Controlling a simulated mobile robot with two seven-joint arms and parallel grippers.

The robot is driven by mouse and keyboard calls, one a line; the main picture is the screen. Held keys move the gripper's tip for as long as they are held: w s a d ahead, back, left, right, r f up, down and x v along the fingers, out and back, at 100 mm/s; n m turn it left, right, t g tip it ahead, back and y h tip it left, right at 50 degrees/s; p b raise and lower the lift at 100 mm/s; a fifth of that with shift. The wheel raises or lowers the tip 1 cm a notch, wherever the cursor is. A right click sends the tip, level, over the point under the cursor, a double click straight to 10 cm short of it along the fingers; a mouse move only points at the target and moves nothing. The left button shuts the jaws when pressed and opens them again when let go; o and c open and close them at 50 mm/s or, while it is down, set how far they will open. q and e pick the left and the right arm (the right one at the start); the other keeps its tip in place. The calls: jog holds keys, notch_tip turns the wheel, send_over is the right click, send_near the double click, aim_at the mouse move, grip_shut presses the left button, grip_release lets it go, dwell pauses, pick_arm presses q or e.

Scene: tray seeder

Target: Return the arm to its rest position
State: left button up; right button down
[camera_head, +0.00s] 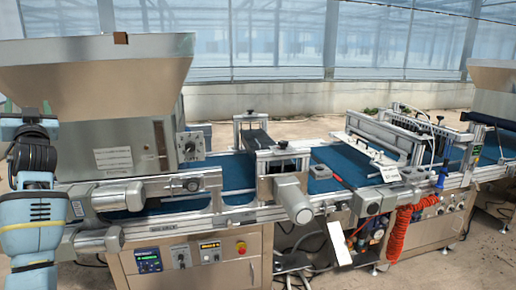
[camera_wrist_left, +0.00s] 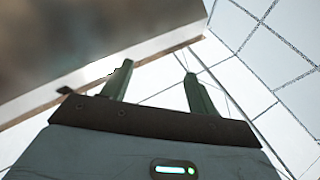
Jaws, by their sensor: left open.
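My left arm (camera_head: 32,215) stands upright at the left edge of the head view, in front of the seeder's large metal hopper (camera_head: 110,75). The head view does not show its fingertips clearly. In the left wrist view my left gripper (camera_wrist_left: 158,84) has its two fingers apart with nothing between them. The fingers point upward toward bright roof panels. A brownish metal surface, which looks like part of the hopper, fills the upper left of that view. I cannot tell its distance from the fingers. My right gripper is not in view.
The seeding line runs rightward with a blue conveyor belt (camera_head: 345,165), a grey motor (camera_head: 294,200) and a control panel with a red button (camera_head: 241,247). A coiled orange hose (camera_head: 399,235) hangs at the front. A second hopper (camera_head: 494,80) is at the far right.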

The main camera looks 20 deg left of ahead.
pick_arm(q)
jog(key=w+d+f+m+t+h, duration=0.15)
jog(key=d+f+m+h, duration=0.3)
jog(key=f, duration=0.55)
jog(key=w+d+f+m+t+h, duration=0.1)
jog(key=w+d+f+m+h, duration=0.2)
jog(key=d+f, duration=0.5)
jog(key=w+d+f+m+t+h, duration=0.2)
jog(key=w+d+f+m+h, duration=0.15)
jog(key=f, duration=0.75)
jog(key=s+d+f+m+g+h, duration=0.1)
jog(key=s+d+f+m+h, duration=0.25)
jog(key=f, duration=0.55)
jog(key=s+d+f+m+g+h, duration=0.1)
jog(key=s+d+f+g+h, duration=0.1)
jog(key=s+d+f, duration=0.6)
jog(key=s+d+f+g+h, duration=0.3)
jog(key=s+d+f, duration=0.4)
jog(key=s+f, duration=0.25)
jog(key=s+d+f+g+h, duration=0.2)
jog(key=s+d+f, duration=0.65)
jog(key=s, duration=0.25)
jog(key=d+f+n, duration=0.1)
jog(key=d+n, duration=0.3)
jog(key=d, duration=0.6)
jog(key=shift+n+t, duration=0.35)
